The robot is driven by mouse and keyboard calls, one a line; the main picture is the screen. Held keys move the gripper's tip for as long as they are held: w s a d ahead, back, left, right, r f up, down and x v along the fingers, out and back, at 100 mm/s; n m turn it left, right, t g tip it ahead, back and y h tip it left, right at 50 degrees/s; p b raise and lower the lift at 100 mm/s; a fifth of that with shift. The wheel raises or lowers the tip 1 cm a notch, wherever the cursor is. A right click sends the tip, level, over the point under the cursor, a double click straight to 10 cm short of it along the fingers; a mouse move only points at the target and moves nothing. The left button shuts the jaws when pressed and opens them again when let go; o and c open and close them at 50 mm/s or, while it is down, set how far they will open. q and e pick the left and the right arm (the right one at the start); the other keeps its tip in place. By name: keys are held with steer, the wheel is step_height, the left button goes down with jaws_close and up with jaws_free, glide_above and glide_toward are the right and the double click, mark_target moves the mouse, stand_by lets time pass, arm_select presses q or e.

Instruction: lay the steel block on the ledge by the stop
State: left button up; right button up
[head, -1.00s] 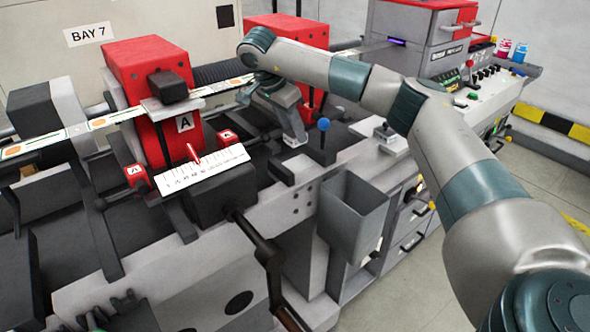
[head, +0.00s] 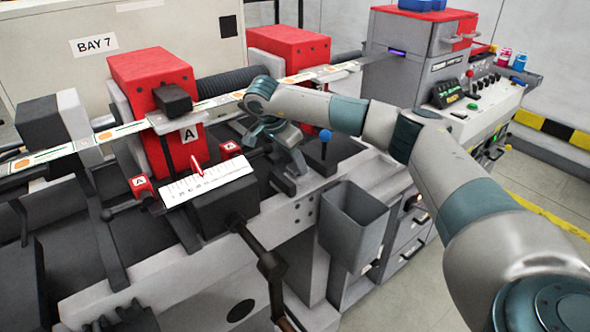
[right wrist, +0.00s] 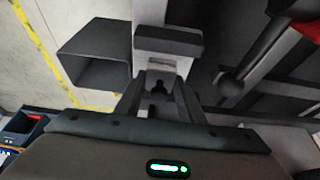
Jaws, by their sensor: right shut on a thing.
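My right gripper (head: 289,178) is low over the front rail of the machine, beside the blue-knobbed lever. In the right wrist view its fingers (right wrist: 163,98) are closed on a small pale grey piece, the steel block (right wrist: 164,65); the fingers cover much of it. A dark bar, seemingly the stop (right wrist: 168,41), lies just beyond the block. I cannot tell whether they touch, or whether the block rests on the ledge (right wrist: 152,12). In the head view the gripper largely hides the block. My left gripper is not in view.
A grey open bin (head: 352,222) hangs on the machine front, right of the gripper. The blue-knobbed lever (head: 325,137) stands close by. A white scale plate (head: 208,184) and red unit A (head: 160,105) are to the left. A dark crank (head: 268,262) juts forward.

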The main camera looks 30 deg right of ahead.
mark_target(293, 167)
step_height(293, 167, down, 3)
steer(key=shift+r+p, duration=0.2)
steer(key=shift+p, duration=0.25)
steer(key=shift+f, duration=0.15)
steer(key=shift+f, duration=0.1)
steer(key=o, duration=1.3)
